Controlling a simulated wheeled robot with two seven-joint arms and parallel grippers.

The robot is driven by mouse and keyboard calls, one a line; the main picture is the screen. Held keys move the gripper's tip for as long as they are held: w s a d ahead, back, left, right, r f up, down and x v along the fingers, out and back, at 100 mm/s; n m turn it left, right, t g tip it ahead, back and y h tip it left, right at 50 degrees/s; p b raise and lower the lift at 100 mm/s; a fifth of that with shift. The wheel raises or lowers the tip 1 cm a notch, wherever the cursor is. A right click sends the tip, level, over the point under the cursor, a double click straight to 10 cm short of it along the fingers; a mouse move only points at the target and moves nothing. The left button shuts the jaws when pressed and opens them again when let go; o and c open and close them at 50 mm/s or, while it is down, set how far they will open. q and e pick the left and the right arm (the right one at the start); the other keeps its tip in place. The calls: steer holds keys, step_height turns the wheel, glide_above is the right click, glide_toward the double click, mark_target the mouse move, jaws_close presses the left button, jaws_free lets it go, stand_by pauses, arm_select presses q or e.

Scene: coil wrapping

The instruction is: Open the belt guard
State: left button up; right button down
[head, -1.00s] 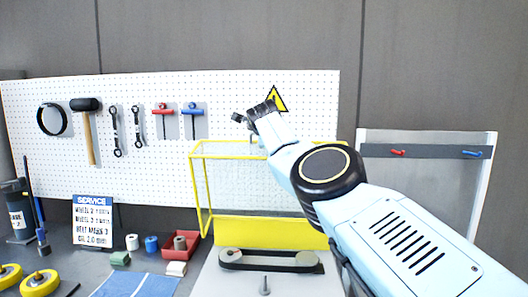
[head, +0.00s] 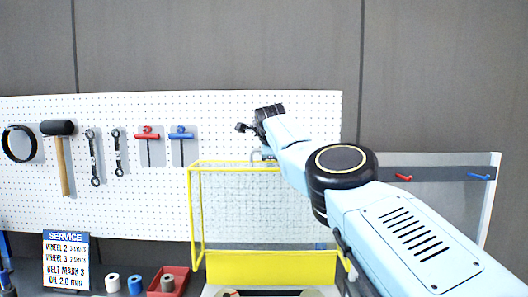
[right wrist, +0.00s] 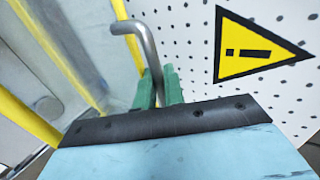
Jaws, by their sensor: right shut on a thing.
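The belt guard (head: 258,268) is a yellow frame with clear mesh-like panels, standing at the centre of the head view. In the right wrist view the green fingers of my right gripper (right wrist: 158,88) are shut on this handle (right wrist: 146,45), one finger on each side. The belt pulleys (head: 310,293) are only just visible below the guard at the bottom edge. My left gripper is not in view.
A white pegboard (head: 220,135) with hanging tools stands behind the guard. A yellow warning triangle (right wrist: 258,48) is on it, close to my right gripper. A service sign (head: 66,262), small rolls and a red bin (head: 180,272) stand at the lower left. A tool rail (head: 440,174) is at the right.

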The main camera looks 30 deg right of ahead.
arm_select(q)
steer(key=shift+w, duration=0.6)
arm_select(e)
steer(key=shift+w+d, duration=0.25)
steer(key=shift+w, duration=0.1)
steer(key=c, duration=1.7)
jaws_free()
steer(key=shift+s+r, duration=0.1)
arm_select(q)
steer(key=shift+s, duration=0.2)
